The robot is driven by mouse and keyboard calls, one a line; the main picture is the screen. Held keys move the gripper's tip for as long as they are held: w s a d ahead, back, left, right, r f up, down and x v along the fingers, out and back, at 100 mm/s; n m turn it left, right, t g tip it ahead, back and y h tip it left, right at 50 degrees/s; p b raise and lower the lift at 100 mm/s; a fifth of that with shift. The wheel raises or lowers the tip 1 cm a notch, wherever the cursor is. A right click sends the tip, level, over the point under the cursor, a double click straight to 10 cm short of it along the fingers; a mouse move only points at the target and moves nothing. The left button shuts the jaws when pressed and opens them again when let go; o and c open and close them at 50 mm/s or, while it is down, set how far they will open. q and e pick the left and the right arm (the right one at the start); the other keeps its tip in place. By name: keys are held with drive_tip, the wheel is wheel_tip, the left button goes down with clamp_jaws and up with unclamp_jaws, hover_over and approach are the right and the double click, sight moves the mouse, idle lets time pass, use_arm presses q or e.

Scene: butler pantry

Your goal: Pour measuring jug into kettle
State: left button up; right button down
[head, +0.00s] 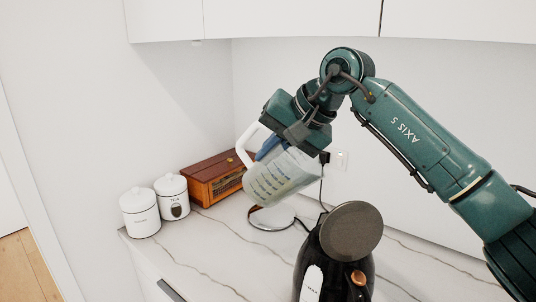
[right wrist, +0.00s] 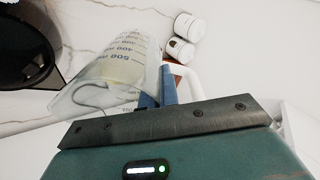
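A clear measuring jug (head: 272,181) with blue markings and a white handle is held in the air, tilted, above the counter and to the left of the kettle. It also shows in the right wrist view (right wrist: 118,68), with pale liquid inside. My right gripper (head: 268,148) has its blue fingers shut on the jug at the handle side. The black kettle (head: 338,262) stands at the front with its round lid (head: 351,231) raised, hiding its opening from the head camera. Part of the kettle shows in the right wrist view (right wrist: 28,50). My left gripper is not in view.
The round kettle base (head: 270,218) with its cord sits behind the kettle. Two white canisters (head: 140,214) (head: 172,196) and a wooden radio (head: 215,178) stand at the back left. Cabinets (head: 290,20) hang above. The counter's left front is clear.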

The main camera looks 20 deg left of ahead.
drive_tip(key=shift+d+y+b, duration=0.15)
drive_tip(key=shift+y+b, duration=0.15)
drive_tip(key=shift+b, duration=0.2)
drive_tip(key=shift+r+b, duration=0.2)
drive_tip(key=shift+b, duration=0.25)
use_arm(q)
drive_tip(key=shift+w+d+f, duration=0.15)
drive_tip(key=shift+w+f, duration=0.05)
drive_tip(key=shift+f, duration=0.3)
use_arm(e)
drive_tip(key=shift+d+y, duration=0.1)
drive_tip(key=shift+y, duration=0.2)
use_arm(q)
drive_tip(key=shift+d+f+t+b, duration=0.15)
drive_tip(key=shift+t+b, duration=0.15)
drive_tip(key=shift+b, duration=0.35)
use_arm(e)
drive_tip(key=shift+d+r, duration=0.1)
drive_tip(key=shift+r, duration=0.1)
